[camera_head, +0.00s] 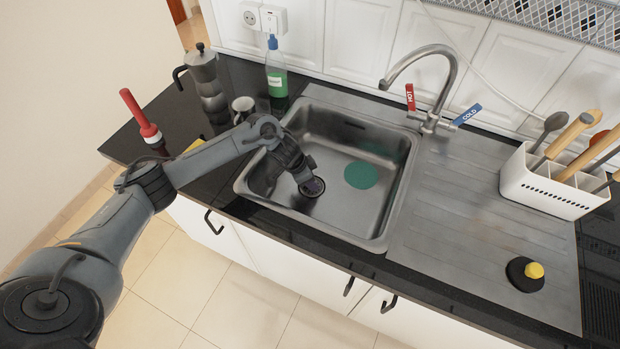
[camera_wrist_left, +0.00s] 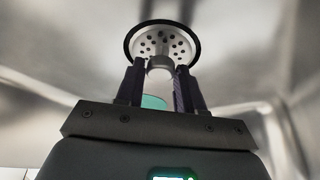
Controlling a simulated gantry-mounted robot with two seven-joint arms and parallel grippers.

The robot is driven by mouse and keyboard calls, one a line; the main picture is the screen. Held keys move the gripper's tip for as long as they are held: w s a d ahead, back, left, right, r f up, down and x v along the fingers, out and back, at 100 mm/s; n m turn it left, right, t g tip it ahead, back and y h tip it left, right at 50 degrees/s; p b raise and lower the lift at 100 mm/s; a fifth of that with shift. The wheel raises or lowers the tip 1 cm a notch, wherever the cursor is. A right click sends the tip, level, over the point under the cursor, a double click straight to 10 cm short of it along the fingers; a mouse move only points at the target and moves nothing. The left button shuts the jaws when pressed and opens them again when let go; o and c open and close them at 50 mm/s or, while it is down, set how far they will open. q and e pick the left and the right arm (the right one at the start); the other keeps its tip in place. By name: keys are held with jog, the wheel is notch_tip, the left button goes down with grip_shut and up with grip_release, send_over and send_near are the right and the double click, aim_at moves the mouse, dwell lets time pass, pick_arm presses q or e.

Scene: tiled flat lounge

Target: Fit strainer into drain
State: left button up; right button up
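The strainer (camera_wrist_left: 162,41) is a round metal disc with holes and a black rim. My left gripper (camera_wrist_left: 158,88) is shut on the post in its middle, with the disc beyond the fingertips. In the head view my left gripper (camera_head: 308,183) points down into the left-centre of the steel sink (camera_head: 345,212), and the strainer's dark rim shows around its tips. I see no uncovered drain opening. The drain may be hidden beneath the strainer and gripper; I cannot tell whether the strainer touches it. My right gripper is not in view.
A green disc (camera_head: 361,175) lies in the sink, right of the gripper. The tap (camera_head: 432,88) arches at the back. A black plug with a yellow knob (camera_head: 525,274) is on the drainboard (camera_head: 465,220). A utensil rack (camera_head: 548,188), moka pot (camera_head: 207,82), soap bottle (camera_head: 276,72) and red-handled plunger (camera_head: 141,116) stand around.

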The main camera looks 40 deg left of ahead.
pick_arm(q)
jog(key=o, duration=0.3)
jog(key=shift+r, duration=0.25)
jog(key=p+v, duration=0.4)
jog(key=v, duration=0.8)
jog(key=shift+f, duration=0.1)
jog(key=shift+s, duration=0.1)
